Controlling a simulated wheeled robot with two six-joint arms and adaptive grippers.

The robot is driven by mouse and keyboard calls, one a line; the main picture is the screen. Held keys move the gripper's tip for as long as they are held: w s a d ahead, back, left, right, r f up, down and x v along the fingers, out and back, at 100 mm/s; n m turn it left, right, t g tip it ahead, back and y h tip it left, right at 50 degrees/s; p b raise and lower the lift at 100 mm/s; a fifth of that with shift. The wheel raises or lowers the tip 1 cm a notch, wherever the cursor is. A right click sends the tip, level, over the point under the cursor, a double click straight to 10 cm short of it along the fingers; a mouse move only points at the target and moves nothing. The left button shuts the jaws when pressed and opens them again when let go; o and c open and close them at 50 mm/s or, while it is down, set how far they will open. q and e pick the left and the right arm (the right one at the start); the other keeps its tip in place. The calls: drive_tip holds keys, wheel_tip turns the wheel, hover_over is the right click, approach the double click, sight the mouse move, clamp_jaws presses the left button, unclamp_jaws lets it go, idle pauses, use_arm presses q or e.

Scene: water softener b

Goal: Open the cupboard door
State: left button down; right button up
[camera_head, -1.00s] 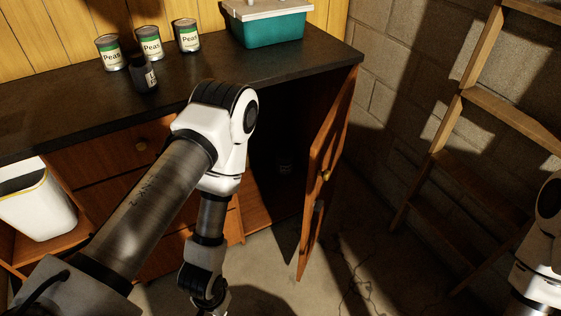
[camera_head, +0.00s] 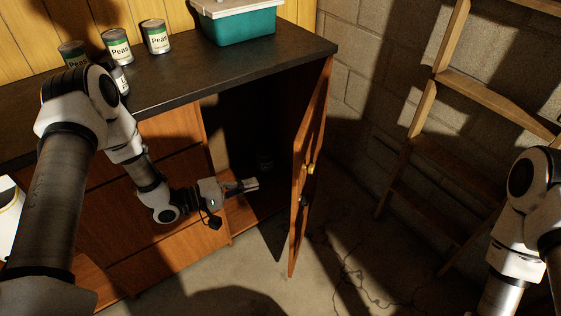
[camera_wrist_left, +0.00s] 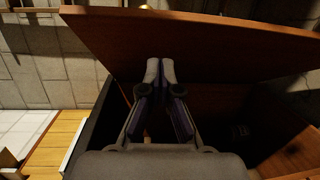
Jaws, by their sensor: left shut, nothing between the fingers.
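The brown wooden cupboard door (camera_head: 309,165) stands swung open at the right end of the cabinet, with a small round brass knob (camera_head: 311,168) on its outer face. My left gripper (camera_head: 254,184) is shut and empty, in front of the dark cupboard opening (camera_head: 258,125) and on the inner side of the door. In the left wrist view the gripper's closed fingertips (camera_wrist_left: 160,66) point toward the door (camera_wrist_left: 190,42). I cannot tell whether they touch it. My right arm shows at the lower right, but its gripper is out of view.
A dark countertop (camera_head: 225,75) holds several cans (camera_head: 117,45) and a teal box (camera_head: 240,24). A can-like thing (camera_head: 265,163) stands in the dark cupboard. A wooden ladder (camera_head: 425,110) leans by the block wall at right. The floor beyond the door is clear.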

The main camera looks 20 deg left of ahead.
use_arm(q)
drive_tip(key=w+a+r+t, duration=0.1)
drive_tip(key=a+r+t, duration=0.15)
drive_tip(key=a, duration=0.25)
drive_tip(key=s+d+b+x, duration=0.1)
drive_tip(key=s+d+x, duration=0.1)
drive_tip(key=x, duration=1)
drive_tip(key=shift+w+d+g, duration=0.2)
drive_tip(key=shift+d+g, duration=0.2)
drive_tip(key=shift+g, duration=0.05)
drive_tip(key=shift+d+f, duration=0.1)
drive_tip(key=shift+d, duration=0.05)
